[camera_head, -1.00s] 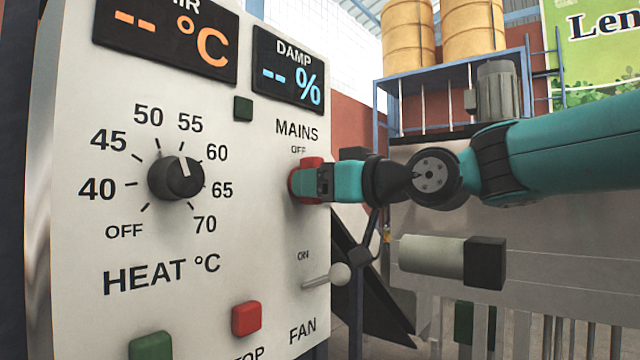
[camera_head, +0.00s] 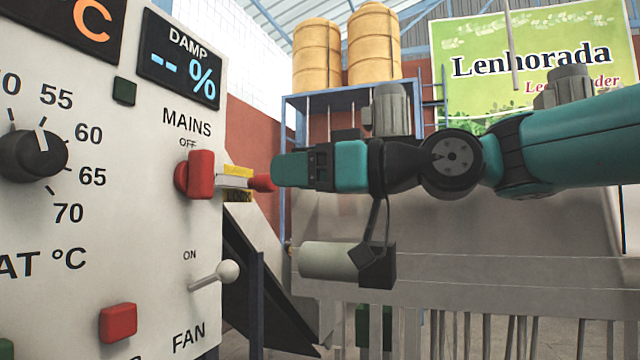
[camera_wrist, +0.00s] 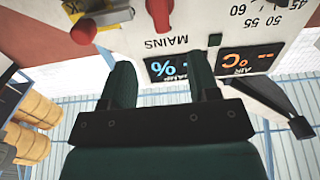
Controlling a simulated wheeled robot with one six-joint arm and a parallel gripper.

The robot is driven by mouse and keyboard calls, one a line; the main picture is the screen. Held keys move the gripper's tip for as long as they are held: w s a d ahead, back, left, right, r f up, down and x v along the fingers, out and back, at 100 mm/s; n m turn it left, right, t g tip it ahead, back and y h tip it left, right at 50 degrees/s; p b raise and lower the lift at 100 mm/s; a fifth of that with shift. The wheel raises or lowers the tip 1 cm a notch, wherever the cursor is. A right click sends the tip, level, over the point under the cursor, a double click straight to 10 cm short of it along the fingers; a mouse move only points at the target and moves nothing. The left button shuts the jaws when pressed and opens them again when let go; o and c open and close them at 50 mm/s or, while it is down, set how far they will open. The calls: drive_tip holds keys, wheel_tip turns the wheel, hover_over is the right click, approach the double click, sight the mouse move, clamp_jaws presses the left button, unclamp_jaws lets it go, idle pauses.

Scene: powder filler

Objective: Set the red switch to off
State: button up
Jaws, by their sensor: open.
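The red MAINS switch (camera_head: 200,175) is on the white control panel (camera_head: 150,210). Its grip stands upright, directly below the OFF label. It also shows at the top of the wrist view (camera_wrist: 160,12), upside down. My gripper (camera_head: 280,170) is to the right of the panel, apart from the switch and empty. In the wrist view its two fingers (camera_wrist: 162,68) are spread apart, with the panel's displays beyond them. The air display (camera_head: 90,20) and damp display (camera_head: 180,62) show only dashes.
A red-tipped lever (camera_head: 262,183) with a yellow plate (camera_head: 238,170) is behind the panel's edge, close to my gripper in the picture. The heat knob (camera_head: 32,155), white fan lever (camera_head: 228,272) and red stop button (camera_head: 118,322) are on the panel.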

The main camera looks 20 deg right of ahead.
drive_tip(key=shift+v, duration=1.4)
drive_tip(key=s+a+f+m+g+h+p, duration=0.1)
drive_tip(key=s+f+g+h+p, duration=0.2)
drive_tip(key=f, duration=0.4)
drive_tip(key=s+a+f+m+g+h+p, duration=0.2)
drive_tip(key=s+f+g+p, duration=0.15)
drive_tip(key=f, duration=0.35)
drive_tip(key=s+d+f+g+h+p, duration=0.3)
drive_tip(key=s+d+f+g+h, duration=0.1)
drive_tip(key=s+f, duration=0.5)
drive_tip(key=shift+s+f+m+h, duration=0.3)
drive_tip(key=shift+s+h, duration=0.2)
drive_tip(key=shift+s, duration=0.7)
